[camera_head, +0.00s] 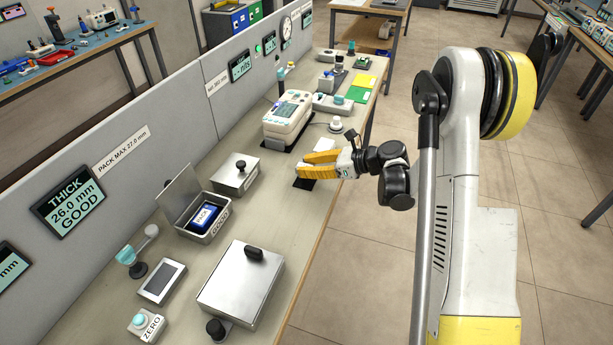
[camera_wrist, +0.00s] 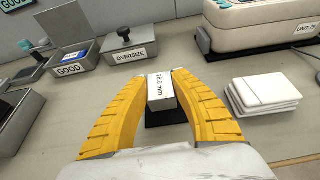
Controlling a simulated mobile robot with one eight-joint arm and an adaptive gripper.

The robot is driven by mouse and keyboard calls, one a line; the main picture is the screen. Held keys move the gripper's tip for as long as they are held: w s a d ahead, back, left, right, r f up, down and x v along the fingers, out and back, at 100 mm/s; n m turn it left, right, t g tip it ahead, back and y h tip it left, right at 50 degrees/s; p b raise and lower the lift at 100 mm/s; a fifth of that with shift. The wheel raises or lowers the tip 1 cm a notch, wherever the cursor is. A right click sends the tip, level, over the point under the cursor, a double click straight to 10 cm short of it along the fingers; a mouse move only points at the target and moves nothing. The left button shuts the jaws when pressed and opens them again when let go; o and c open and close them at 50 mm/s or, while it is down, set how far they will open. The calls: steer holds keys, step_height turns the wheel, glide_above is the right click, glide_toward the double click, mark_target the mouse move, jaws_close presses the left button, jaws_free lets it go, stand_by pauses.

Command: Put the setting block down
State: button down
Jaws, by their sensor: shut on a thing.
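The setting block (camera_wrist: 160,89) is a small grey block labelled 26.0 mm in the wrist view. It sits between the yellow fingers of my gripper (camera_wrist: 160,80), which are shut on it. A black pad (camera_wrist: 166,118) lies on the bench beneath the block; I cannot tell whether the block touches it. In the head view my gripper (camera_head: 312,160) reaches over the bench's right side, and its fingers hide the block. Part of the black pad (camera_head: 303,183) shows below them.
White sheets (camera_wrist: 262,92) lie stacked just right of the gripper. The OVERSIZE box (camera_wrist: 125,50) and GOOD box (camera_wrist: 72,65) stand at the back left. A gauge unit (camera_head: 288,117) stands behind. A wall display (camera_head: 68,208) reads THICK 26.0 mm GOOD.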

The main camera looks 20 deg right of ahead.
steer(key=shift+f+b, duration=0.5)
steer(key=shift+f, duration=0.9)
steer(key=shift+f, duration=0.15)
steer(key=c, duration=1.2)
jaws_free()
steer(key=shift+o, duration=0.2)
